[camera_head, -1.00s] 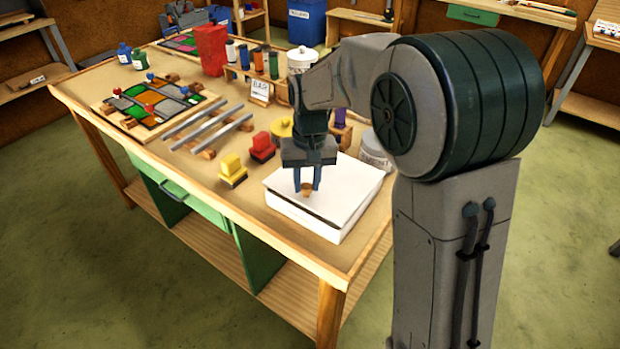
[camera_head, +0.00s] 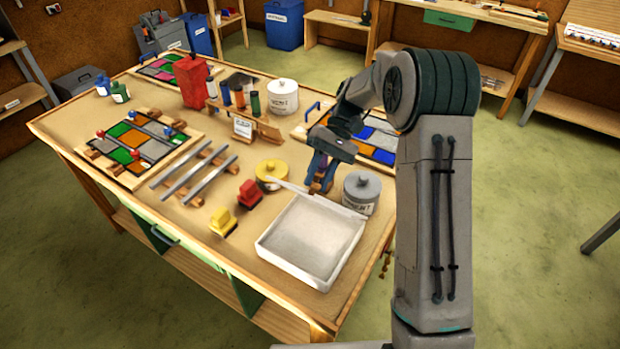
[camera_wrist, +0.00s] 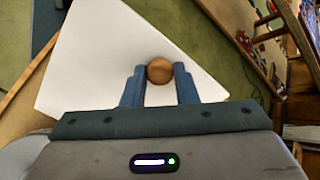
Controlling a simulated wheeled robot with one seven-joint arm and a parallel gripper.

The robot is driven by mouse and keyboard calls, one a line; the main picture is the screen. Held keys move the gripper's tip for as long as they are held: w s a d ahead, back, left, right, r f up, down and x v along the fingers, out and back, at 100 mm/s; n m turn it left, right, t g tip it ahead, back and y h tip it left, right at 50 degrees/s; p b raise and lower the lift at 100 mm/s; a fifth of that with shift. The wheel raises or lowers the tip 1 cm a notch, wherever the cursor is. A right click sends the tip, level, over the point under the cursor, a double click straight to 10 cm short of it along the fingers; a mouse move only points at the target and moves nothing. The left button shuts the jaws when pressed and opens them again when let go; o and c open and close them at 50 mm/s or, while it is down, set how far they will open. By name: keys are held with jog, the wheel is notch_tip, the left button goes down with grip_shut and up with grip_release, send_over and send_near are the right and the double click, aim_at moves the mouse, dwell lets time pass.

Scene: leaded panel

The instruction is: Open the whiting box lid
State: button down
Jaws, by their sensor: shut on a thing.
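The whiting box (camera_head: 274,252) is a white, shallow, square box near the front right corner of the table. Its inside is in view and looks pale and empty or evenly filled; I cannot tell which. Its white lid (camera_head: 312,197) is swung up along the box's far edge and shows nearly edge-on in the head view. In the wrist view the lid (camera_wrist: 110,60) is a broad white panel. My gripper (camera_head: 318,188) is at the lid, its two blue fingers (camera_wrist: 160,85) shut on the round wooden knob (camera_wrist: 160,70).
Red (camera_head: 250,193) and yellow (camera_head: 223,222) blocks sit left of the box. A leaded panel (camera_head: 372,140) lies behind my gripper.

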jog(key=w+d+r+g+y+p, duration=0.1)
jog(key=w+d+g+y+p, duration=0.1)
jog(key=w, duration=0.4)
jog(key=shift+d+r+g, duration=0.4)
jog(key=shift+d+g, duration=0.3)
jog(key=shift+d, duration=0.3)
jog(key=shift+w, duration=0.1)
jog(key=c, duration=1.1)
grip_release()
jog(key=shift+c, duration=0.2)
jog(key=shift+a, duration=0.1)
